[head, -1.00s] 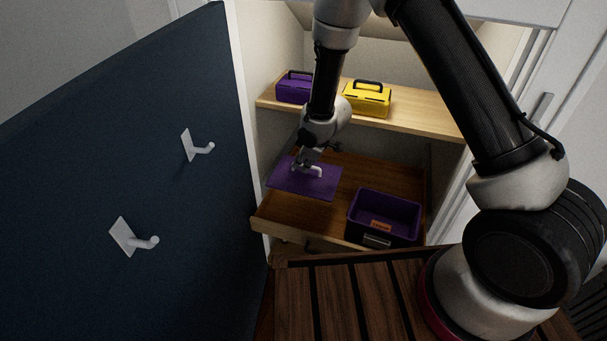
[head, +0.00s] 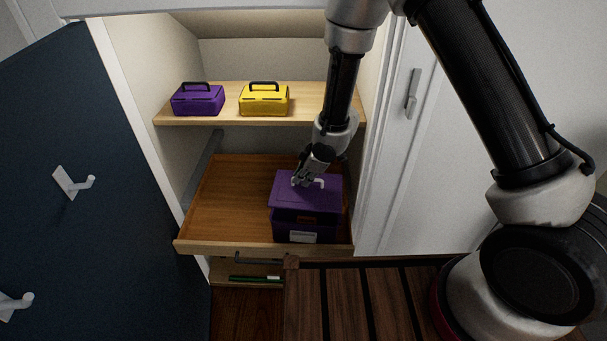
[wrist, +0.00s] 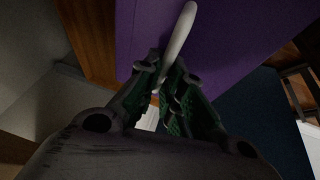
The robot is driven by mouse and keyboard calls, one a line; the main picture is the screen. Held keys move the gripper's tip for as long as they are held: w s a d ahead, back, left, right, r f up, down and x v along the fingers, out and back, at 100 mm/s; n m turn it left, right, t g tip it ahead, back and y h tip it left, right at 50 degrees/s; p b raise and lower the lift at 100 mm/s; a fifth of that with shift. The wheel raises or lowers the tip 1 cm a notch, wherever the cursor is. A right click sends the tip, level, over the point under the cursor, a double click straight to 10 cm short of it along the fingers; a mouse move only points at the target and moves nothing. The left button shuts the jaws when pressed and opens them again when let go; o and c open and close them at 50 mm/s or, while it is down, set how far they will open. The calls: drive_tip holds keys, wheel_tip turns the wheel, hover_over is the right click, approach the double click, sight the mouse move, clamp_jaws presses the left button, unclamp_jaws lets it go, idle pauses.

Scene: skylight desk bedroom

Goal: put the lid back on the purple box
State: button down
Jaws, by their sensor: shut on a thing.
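The purple lid (head: 283,196) is a flat panel with a pale handle (head: 316,183) on top. My gripper (head: 299,182) is shut on this handle. The purple box (head: 284,226) stands in the open drawer, at its right front, with a pale label on its front. The lid is over the box and covers most of its opening. A dark band and an orange patch show under the lid's front edge; I cannot tell whether lid and box touch. In the wrist view the fingers close on the white handle (wrist: 178,45) against the purple lid (wrist: 235,35).
The wooden drawer (head: 222,205) has free room left of the box. A shelf (head: 215,116) above holds a purple case (head: 197,101) and a yellow case (head: 264,101). The dark blue door (head: 70,230) with hooks stands open at left. A white panel is at right.

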sight(303, 189)
drive_tip(key=shift+f, duration=3.05)
drive_tip(key=shift+f, duration=0.1)
drive_tip(key=c, duration=1)
unclamp_jaws()
drive_tip(key=shift+r, duration=3.5)
